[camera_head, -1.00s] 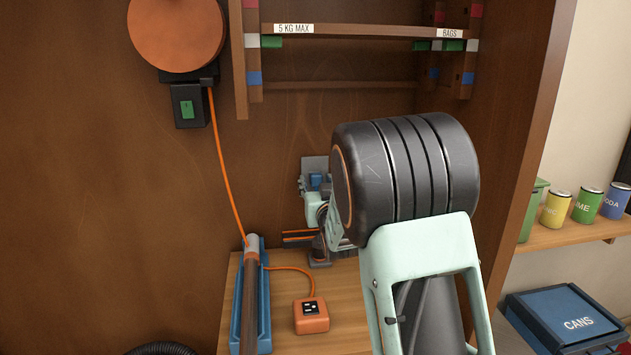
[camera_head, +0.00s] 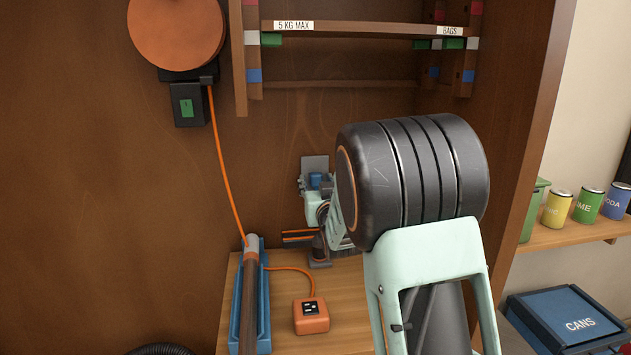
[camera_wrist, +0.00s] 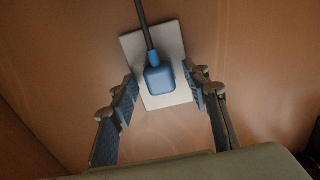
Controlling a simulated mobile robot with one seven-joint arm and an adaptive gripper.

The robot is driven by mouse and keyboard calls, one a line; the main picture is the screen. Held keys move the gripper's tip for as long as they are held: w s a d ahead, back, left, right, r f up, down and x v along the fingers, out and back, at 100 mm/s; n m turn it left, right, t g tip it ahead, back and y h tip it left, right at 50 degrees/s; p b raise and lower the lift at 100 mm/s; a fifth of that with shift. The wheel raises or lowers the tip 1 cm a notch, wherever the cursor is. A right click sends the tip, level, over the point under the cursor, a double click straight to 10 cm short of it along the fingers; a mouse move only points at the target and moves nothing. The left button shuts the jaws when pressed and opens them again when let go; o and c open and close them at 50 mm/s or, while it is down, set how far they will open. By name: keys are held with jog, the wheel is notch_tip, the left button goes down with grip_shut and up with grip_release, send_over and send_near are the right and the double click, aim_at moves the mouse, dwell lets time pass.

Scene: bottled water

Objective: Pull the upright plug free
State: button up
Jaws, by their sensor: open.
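A blue plug (camera_wrist: 159,79) with a dark cord sits on a pale wall plate (camera_wrist: 172,40) in the wrist view. The cord runs from the plug toward the top of that view. My gripper (camera_wrist: 163,90) is open, with one finger on each side of the plate and plug; a gap shows on both sides of the plug. In the head view the grey plate (camera_head: 313,163) and a bit of the blue plug (camera_head: 316,180) show on the back panel. My gripper is partly hidden there behind my own arm, just in front of the plug.
A wooden shelf (camera_head: 350,29) hangs above. Below is a wooden counter (camera_head: 350,290) with an orange socket box (camera_head: 311,316) and a blue trough (camera_head: 264,300) holding a pipe. An orange cable (camera_head: 225,170) hangs from a reel (camera_head: 176,32) at left.

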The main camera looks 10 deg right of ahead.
dwell(0.5)
grip_shut()
jog(key=shift+b, duration=0.3)
jog(key=shift+s, duration=0.15)
jog(key=shift+s+b, duration=1.2)
jog(key=shift+s, duration=1.7)
